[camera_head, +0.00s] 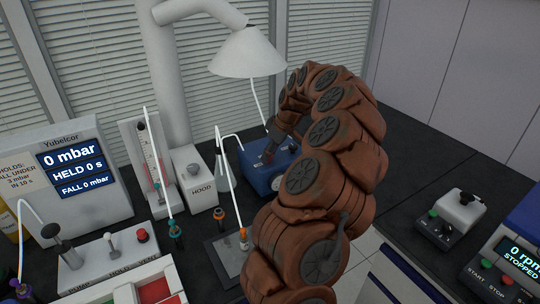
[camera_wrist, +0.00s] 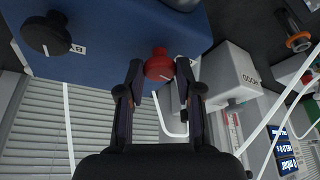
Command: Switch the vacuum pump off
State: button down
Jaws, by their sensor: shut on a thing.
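The vacuum pump appears to be the blue box (camera_head: 262,181) on the dark bench behind my arm. The blue box (camera_wrist: 115,35) fills the top left of the wrist view. A red knob (camera_wrist: 158,66) with a white pointer line sits on its face. My gripper (camera_wrist: 160,75) has one finger at each side of this knob and is shut on it. A black knob (camera_wrist: 45,33) sits beside a partly readable label on the same box.
A display (camera_head: 72,165) reads 0 mbar, HELD 0 s, FALL 0 mbar. A white HOOD box (camera_head: 197,180) and a flowmeter stand (camera_head: 148,165) are left of the blue box. A lamp-shaped hood (camera_head: 248,52) hangs above. A control box (camera_head: 450,218) stands right.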

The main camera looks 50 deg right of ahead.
jog(key=m+b, duration=0.1)
jog(key=b, duration=0.1)
jog(key=m+h+b, duration=0.1)
jog(key=b, duration=0.2)
jog(key=shift+a+f+m, duration=0.1)
jog(key=shift+f+m, duration=0.2)
jog(key=shift+f, duration=0.1)
jog(key=m+h+b, duration=0.1)
jog(key=m+b, duration=0.3)
jog(key=b, duration=0.2)
jog(key=shift+a+h+b, duration=0.1)
jog(key=shift+h+b, duration=0.25)
jog(key=shift+h, duration=0.05)
jog(key=m+b, duration=0.2)
jog(key=m+h+b, duration=0.1)
jog(key=m+b, duration=0.1)
jog(key=b, duration=0.1)
jog(key=shift+w+a+r+m+g, duration=0.2)
jog(key=shift+m+g, duration=0.1)
jog(key=shift+g, duration=0.1)
jog(key=m+g+b, duration=0.1)
jog(key=m+b, duration=0.1)
jog(key=shift+m+h, duration=0.4)
jog(key=shift+r+m+b, duration=0.15)
jog(key=shift+m+b, duration=0.25)
jog(key=shift+m, duration=0.1)
jog(key=c, duration=0.8)
grip_release()
jog(key=shift+o, duration=0.2)
